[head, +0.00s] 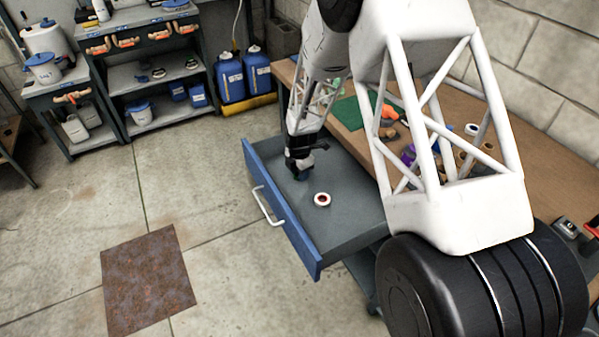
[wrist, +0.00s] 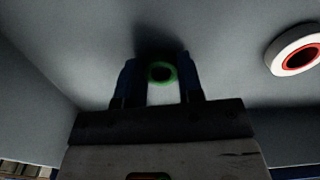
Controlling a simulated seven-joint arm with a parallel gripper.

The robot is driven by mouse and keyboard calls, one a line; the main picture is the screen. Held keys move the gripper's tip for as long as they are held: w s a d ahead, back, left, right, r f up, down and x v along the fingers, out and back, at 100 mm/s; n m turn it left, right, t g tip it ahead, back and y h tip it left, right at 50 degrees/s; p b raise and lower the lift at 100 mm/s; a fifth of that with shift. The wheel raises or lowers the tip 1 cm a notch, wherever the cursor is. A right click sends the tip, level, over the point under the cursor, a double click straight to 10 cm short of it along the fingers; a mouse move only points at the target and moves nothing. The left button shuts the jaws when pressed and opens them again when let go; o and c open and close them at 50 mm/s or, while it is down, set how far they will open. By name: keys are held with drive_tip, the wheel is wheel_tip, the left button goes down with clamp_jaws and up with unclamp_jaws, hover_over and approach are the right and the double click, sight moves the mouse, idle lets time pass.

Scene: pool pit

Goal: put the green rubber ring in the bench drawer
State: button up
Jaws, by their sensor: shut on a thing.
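The green rubber ring (wrist: 161,73) shows in the wrist view between the two blue fingers of my gripper (wrist: 158,85), which is shut on it. The ring is just above or at the grey drawer floor; I cannot tell whether it touches. In the head view my gripper (head: 300,172) reaches down inside the open bench drawer (head: 350,233), toward its left end, and the ring is hidden there. The drawer has a blue front with a white handle and is pulled out from the bench.
A white roll with a red inside (head: 322,199) lies on the drawer floor, right of my gripper; it also shows in the wrist view (wrist: 295,50). The wooden bench top (head: 345,142) carries a green mat and several small items. Drawer walls stand around my gripper.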

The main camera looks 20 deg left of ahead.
drive_tip(key=shift+f, duration=0.15)
drive_tip(key=o, duration=0.9)
wheel_tip(320, 180, up, 12)
drive_tip(key=shift+r, duration=0.15)
idle(0.5)
idle(0.8)
